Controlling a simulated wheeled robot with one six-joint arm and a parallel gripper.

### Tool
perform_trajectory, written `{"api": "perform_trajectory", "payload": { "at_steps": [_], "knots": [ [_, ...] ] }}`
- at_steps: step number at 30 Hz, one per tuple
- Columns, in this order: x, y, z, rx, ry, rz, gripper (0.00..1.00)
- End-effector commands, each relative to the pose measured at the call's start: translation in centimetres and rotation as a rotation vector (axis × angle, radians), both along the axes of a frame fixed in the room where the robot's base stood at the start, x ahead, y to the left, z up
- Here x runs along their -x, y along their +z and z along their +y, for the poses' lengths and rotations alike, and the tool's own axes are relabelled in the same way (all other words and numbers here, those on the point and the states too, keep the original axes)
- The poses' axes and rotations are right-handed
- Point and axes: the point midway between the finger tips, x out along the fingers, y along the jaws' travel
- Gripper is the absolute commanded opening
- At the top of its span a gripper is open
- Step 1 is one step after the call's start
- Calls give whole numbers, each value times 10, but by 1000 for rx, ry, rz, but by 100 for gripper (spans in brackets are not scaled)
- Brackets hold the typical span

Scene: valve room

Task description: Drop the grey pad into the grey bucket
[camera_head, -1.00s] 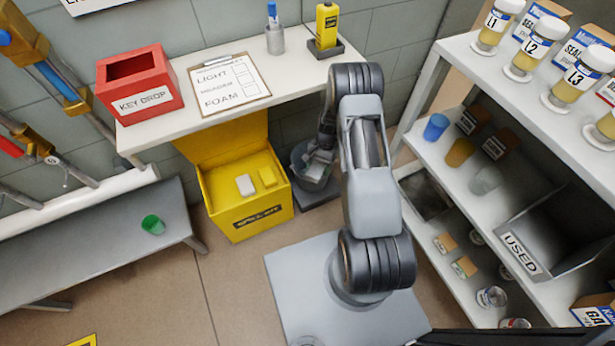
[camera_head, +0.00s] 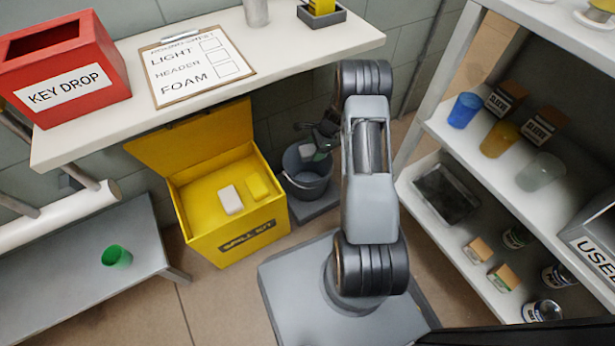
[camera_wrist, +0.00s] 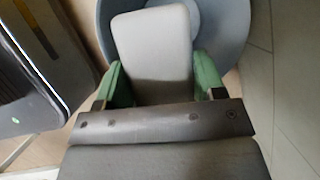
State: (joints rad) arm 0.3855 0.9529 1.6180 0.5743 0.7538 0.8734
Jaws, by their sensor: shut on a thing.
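The grey pad (camera_wrist: 155,42) is held between the green fingers of my gripper (camera_wrist: 160,80) in the wrist view. My gripper is shut on it, and the pad's far end points away from the palm. The grey bucket (camera_wrist: 228,22) lies behind the pad in that view, its round rim around the pad's outline. In the head view the bucket (camera_head: 306,187) stands under the bench, right of the yellow bin. My gripper (camera_head: 316,146) is at the bucket's opening there, partly hidden by my arm. The pad's height against the rim is hard to tell.
The bench (camera_head: 270,55) overhangs the bucket. Shelves (camera_head: 450,150) stand at the right.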

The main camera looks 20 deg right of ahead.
Motion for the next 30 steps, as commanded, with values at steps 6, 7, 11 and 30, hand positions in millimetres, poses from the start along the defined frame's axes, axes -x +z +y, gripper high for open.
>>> {"api": "perform_trajectory", "payload": {
  "at_steps": [6, 7, 11, 30],
  "knots": [
    [0, -25, 1, 0, 4, 0, 33],
    [0, -28, 1, 0, 4, 0, 33],
    [0, -42, 1, 0, 3, 0, 33],
    [0, -52, -1, 0, 1, 0, 80]
  ]
}}
